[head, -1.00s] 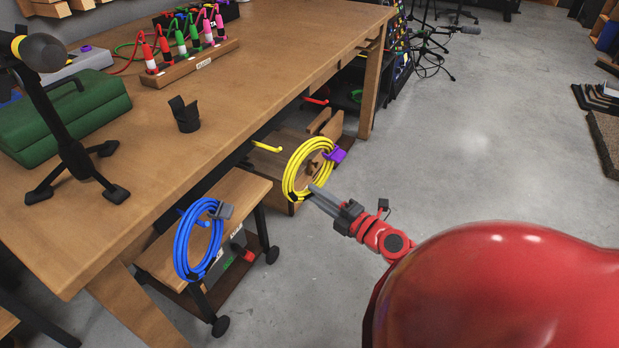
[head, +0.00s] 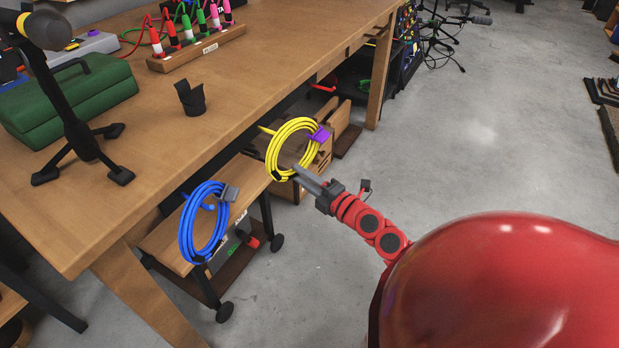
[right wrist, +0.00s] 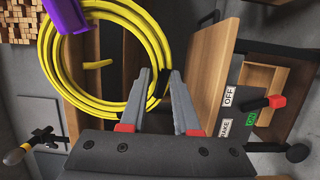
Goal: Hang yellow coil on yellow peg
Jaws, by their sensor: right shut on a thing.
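The yellow coil (head: 273,152) is a round loop of cable with a purple end (head: 320,136). My right gripper (head: 297,170) is shut on its lower edge and holds it upright off the floor, beside the table's long edge. In the right wrist view, the coil (right wrist: 72,72) has its black-tied part between the fingers (right wrist: 158,88). The yellow peg (head: 265,130) shows just left of the coil's upper edge in the head view. In the right wrist view, the peg (right wrist: 98,65) shows through the loop's opening; I cannot tell whether it passes through. My left gripper is out of view.
A blue coil (head: 187,235) hangs at the table's near side, left of the yellow one. A red peg (head: 322,87) is farther along. Grey floor (head: 480,150) is clear to the right.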

